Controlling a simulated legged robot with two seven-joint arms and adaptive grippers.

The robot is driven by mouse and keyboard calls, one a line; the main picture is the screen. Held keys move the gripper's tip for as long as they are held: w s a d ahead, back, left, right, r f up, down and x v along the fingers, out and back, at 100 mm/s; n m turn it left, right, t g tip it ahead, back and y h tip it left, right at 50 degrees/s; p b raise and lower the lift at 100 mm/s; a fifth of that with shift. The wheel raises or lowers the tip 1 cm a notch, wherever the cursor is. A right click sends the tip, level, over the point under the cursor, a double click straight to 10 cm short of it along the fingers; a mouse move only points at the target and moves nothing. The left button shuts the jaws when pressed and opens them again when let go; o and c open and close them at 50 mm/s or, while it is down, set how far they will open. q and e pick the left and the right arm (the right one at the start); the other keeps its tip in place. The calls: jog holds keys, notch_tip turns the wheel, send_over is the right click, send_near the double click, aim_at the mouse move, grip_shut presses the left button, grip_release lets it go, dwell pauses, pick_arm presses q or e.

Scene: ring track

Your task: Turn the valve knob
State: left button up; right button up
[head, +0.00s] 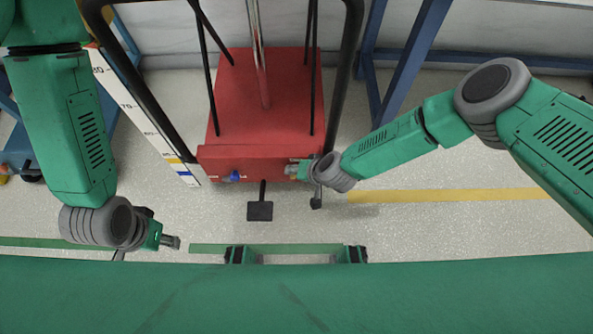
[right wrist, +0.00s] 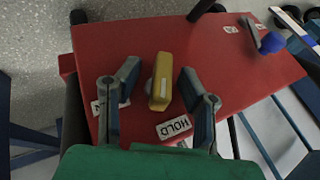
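The valve knob is a yellow bar handle (right wrist: 160,82) on the front of a red housing (right wrist: 200,60) in the right wrist view. A "HOLD" label (right wrist: 173,127) sits beside it and another label is partly hidden by a finger. My right gripper (right wrist: 158,76) is open, with one finger on each side of the knob and a visible gap to both. In the head view my right gripper (head: 298,170) is at the right end of the housing's front and mostly hides the knob. My left gripper (head: 172,242) is away at the lower left; its opening is unclear.
A blue knob (head: 232,176) is on the same red front, left of my right gripper. A black pedal (head: 260,210) sticks out below. Black frame bars (head: 344,80) rise at the housing's sides. A white scale board (head: 140,110) stands left. Speckled floor (head: 420,230) is open at right.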

jog(key=v, duration=1.2)
jog(key=shift+w, duration=0.1)
